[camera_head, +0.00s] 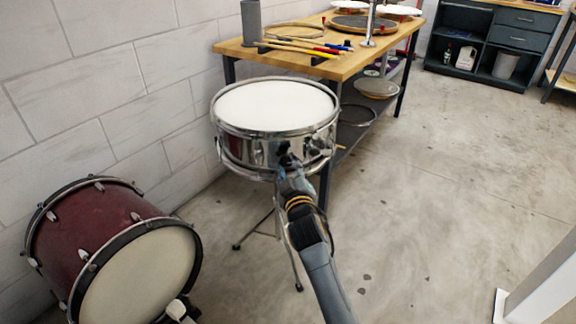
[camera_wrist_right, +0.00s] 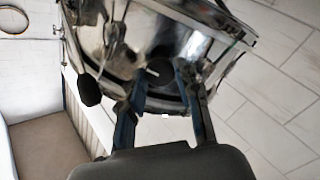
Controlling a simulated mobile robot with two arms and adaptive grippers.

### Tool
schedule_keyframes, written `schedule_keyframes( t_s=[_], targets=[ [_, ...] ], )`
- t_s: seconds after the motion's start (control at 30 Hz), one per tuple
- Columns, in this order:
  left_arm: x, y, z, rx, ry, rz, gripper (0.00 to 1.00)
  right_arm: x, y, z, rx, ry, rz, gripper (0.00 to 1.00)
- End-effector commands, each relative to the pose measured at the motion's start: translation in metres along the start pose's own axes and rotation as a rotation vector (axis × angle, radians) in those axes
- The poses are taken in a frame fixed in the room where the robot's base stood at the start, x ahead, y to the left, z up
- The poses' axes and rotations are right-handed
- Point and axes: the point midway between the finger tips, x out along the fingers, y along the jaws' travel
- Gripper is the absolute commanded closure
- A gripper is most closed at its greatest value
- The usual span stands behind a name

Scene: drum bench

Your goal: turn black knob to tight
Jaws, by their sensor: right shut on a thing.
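A chrome snare drum (camera_head: 275,150) with a white head stands on a tripod stand beside the wooden bench. My right gripper (camera_head: 287,165) reaches to the near side of its shell. In the right wrist view the black knob (camera_wrist_right: 159,72), with a white line on its face, is between the two blue-grey fingers of my right gripper (camera_wrist_right: 160,85). The gripper is shut on it. In the head view the knob is small and dark, and mostly hidden by the gripper. My left gripper is not seen.
A dark red bass drum (camera_head: 112,245) lies on its side at the lower left. The wooden bench (camera_head: 345,68) behind holds sticks, hoops and drum heads. A white post (camera_head: 540,285) stands at the lower right. The concrete floor to the right is mostly clear.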

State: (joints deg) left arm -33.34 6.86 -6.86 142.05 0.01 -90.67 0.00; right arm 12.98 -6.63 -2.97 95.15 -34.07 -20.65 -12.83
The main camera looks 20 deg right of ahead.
Motion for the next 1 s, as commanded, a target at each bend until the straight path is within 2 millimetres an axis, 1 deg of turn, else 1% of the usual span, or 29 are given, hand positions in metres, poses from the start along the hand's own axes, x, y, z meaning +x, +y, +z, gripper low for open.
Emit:
schedule_keyframes(
  t_s=[0.2, 0.63, 0.67, 0.7, 0.73, 0.77, 1.0],
  targets=[
    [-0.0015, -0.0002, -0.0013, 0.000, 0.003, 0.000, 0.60, 0.0000, -0.0001, 0.0010, 0.043, -0.002, -0.001, 0.99],
    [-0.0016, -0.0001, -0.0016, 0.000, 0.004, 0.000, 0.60, 0.0000, -0.0002, 0.0010, 0.048, -0.002, -0.001, 0.99],
    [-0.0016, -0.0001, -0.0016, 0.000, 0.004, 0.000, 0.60, 0.0000, -0.0002, 0.0010, 0.048, -0.002, -0.001, 0.61],
    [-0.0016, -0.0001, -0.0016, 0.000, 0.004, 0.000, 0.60, 0.0000, -0.0002, 0.0010, 0.048, -0.002, -0.001, 0.53],
    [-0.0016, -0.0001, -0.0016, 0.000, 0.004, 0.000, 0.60, 0.0000, -0.0002, 0.0009, 0.048, -0.002, -0.001, 0.47],
    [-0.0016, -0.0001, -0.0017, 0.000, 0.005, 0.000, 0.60, 0.0000, -0.0002, 0.0009, 0.047, -0.002, -0.001, 0.44],
    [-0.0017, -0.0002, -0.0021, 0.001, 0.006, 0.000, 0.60, 0.0000, -0.0001, 0.0004, 0.047, -0.001, 0.000, 0.44]
  ],
)
